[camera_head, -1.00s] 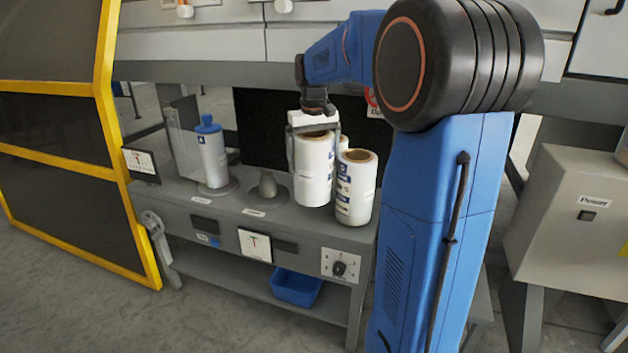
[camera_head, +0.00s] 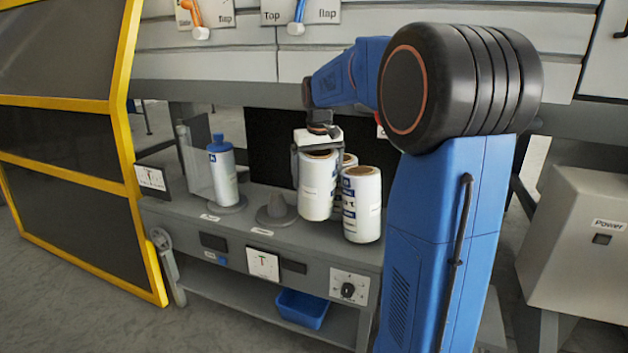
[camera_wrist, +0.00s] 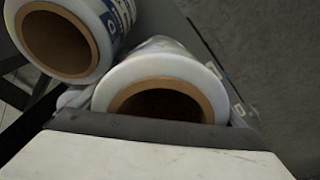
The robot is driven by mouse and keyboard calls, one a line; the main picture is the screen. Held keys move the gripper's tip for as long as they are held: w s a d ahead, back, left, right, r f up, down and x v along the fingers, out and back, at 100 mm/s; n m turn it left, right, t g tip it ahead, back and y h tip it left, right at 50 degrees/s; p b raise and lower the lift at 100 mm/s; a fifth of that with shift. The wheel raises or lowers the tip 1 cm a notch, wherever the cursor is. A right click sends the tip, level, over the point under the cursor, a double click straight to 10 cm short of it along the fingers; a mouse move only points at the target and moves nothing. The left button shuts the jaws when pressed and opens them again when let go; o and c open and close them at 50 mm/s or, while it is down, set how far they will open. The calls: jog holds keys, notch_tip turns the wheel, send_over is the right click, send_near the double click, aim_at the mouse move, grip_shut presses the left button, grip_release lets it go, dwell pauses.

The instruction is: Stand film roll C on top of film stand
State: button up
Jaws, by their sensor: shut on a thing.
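My gripper (camera_head: 318,152) is shut on a white film roll (camera_head: 317,192) with a brown core. I cannot read the roll's letter. In the wrist view the held roll (camera_wrist: 150,72) is partly hidden by the gripper. A second white roll (camera_head: 362,208) stands to its right, and another roll (camera_head: 349,160) shows partly behind. A blue-capped roll (camera_head: 222,175) stands on another round base at the left.
The grey bench (camera_head: 190,212) carries the stands and has controls on its front. A clear panel and a small sign (camera_head: 152,180) are at its left end. A blue bin (camera_head: 303,308) sits on the lower shelf. A yellow-framed guard (camera_head: 130,150) is at the left.

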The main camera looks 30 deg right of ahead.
aim_at(323, 203)
jog(key=shift+g+y, duration=0.3)
jog(key=shift+g, duration=0.5)
jog(key=s+f, duration=0.1)
jog(key=f, duration=0.1)
jog(key=s+f, duration=0.1)
jog(key=f, duration=0.2)
jog(key=s+f, duration=0.2)
jog(key=shift+a+f, duration=0.25)
jog(key=shift+f, duration=0.1)
jog(key=o, duration=1.5)
jog(key=shift+s, duration=0.15)
jog(key=r, duration=0.7)
jog(key=d+r, duration=0.1)
jog(key=r, duration=0.3)
jog(key=shift+w+d+r, duration=0.1)
jog(key=shift+w, duration=0.25)
jog(key=shift+a+r, duration=0.3)
jog(key=shift+r, duration=0.45)
